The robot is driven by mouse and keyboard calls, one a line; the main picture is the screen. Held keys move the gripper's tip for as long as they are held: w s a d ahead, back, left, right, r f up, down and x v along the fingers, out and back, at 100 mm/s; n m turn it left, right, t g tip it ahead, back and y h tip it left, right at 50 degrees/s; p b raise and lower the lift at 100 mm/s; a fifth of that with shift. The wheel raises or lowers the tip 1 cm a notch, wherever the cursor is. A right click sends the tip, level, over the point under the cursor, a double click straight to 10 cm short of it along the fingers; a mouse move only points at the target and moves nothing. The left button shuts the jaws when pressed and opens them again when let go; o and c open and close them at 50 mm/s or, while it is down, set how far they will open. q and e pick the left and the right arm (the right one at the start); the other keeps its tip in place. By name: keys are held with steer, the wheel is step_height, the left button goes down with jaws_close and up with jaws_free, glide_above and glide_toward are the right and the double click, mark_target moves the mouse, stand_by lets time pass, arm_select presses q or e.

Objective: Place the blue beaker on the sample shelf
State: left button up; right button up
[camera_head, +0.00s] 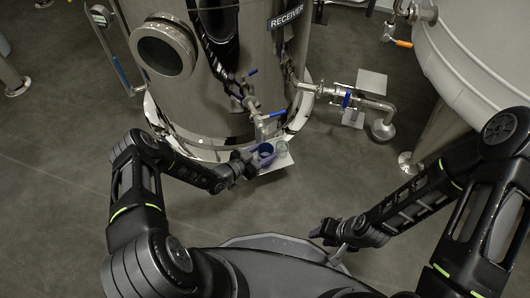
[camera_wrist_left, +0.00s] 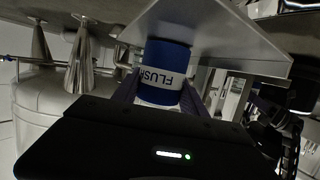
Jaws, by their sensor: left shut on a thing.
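The blue beaker (camera_head: 265,149) is at the small pale shelf (camera_head: 281,162) on the front of the RECEIVER tank. My left gripper (camera_head: 259,157) is shut on the beaker. In the left wrist view the blue beaker (camera_wrist_left: 166,58) has a white band reading FLUSH, appearing upside down, between the fingers (camera_wrist_left: 160,92). The shelf plate (camera_wrist_left: 235,48) shows close beside it there. I cannot tell if the beaker's base touches the shelf. A clear glass beaker (camera_head: 281,148) stands on the shelf to the right. My right gripper (camera_head: 322,233) is far from the shelf; its fingers are unclear.
The shiny RECEIVER tank (camera_head: 205,95) rises behind the shelf. A valve tap with a blue handle (camera_head: 270,115) hangs just above the beakers. Piping with a blue valve (camera_head: 347,100) runs right. A large pale tank (camera_head: 480,60) stands at upper right. The floor (camera_head: 300,200) is clear.

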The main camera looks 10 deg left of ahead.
arm_select(q)
steer(key=shift+f, duration=0.15)
steer(key=o, duration=1.5)
